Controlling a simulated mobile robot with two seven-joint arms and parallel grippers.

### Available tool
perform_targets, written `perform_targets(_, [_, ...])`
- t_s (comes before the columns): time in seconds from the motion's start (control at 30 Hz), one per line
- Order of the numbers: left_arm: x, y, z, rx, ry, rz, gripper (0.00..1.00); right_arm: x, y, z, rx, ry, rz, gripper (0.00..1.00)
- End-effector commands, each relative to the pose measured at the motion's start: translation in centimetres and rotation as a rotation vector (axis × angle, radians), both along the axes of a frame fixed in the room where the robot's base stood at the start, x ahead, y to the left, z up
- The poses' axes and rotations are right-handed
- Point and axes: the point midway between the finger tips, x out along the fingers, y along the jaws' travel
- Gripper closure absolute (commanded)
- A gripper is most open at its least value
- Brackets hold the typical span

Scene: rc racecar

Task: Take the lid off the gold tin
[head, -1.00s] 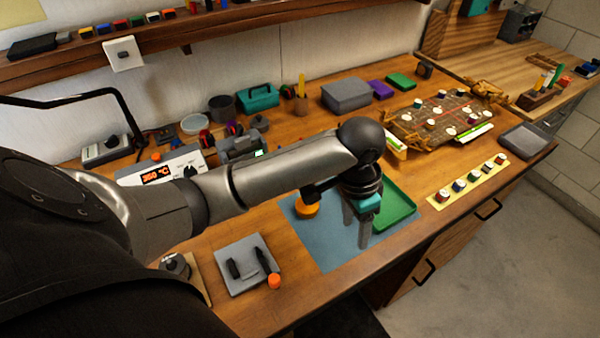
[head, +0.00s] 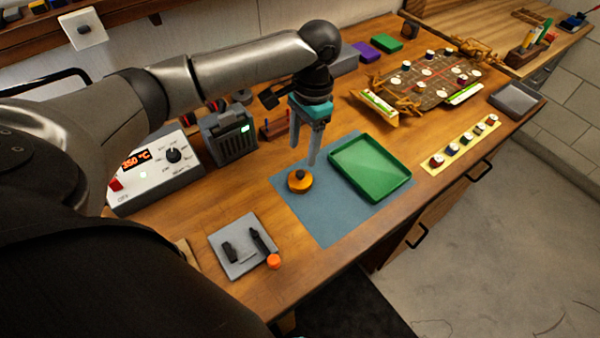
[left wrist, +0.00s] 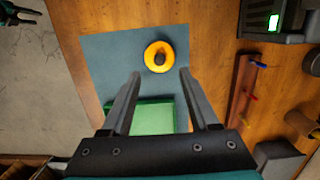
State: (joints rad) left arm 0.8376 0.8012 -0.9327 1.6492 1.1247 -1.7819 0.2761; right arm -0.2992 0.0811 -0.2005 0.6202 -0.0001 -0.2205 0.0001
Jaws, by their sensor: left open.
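The gold tin (head: 300,181) is a small round orange-gold tin with a dark knob on top. It sits on the blue-grey mat (head: 330,225), near its left side. In the left wrist view the tin (left wrist: 152,55) shows from above, beyond the fingertips, with its dark knob in the middle. I cannot make out a seam between lid and tin. My left gripper (head: 303,154) is open and empty, above the mat, with its fingers pointing down just behind the tin; in the left wrist view its two fingers (left wrist: 160,76) are apart.
A green tray (head: 370,168) lies on the mat right of the tin. A grey tray with dark tools (head: 240,245) and an orange-capped item (head: 273,261) are at front left. A soldering station (head: 155,165) and a grey device (head: 230,135) stand left. A yellow strip of small jars (head: 462,142) lies right.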

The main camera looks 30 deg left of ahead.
Motion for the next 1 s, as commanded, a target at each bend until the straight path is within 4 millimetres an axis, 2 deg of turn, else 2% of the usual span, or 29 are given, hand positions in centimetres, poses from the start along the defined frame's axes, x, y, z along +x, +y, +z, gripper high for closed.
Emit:
perform_targets(0.1, [-0.1,0.1,-1.5,0.000,0.000,0.001,0.39,-0.1,0.0,-0.2,0.000,0.001,0.000,0.50])
perform_targets(0.27, [-0.3,0.1,-2.4,0.001,0.000,0.000,0.39,-0.1,0.0,-0.3,0.000,0.001,0.000,0.50])
perform_targets(0.6, [-0.7,0.1,-6.9,0.001,0.000,0.000,0.39,-0.1,0.0,-1.0,0.000,0.002,-0.001,0.50])
perform_targets(0.87, [-0.7,0.1,-7.2,0.001,-0.003,-0.001,0.39,-0.1,0.0,-0.9,0.000,0.002,-0.001,0.50])
perform_targets(1.0, [-0.7,0.1,-7.2,0.001,-0.003,-0.001,0.52,-0.1,0.0,-0.9,0.000,0.001,-0.001,0.50])
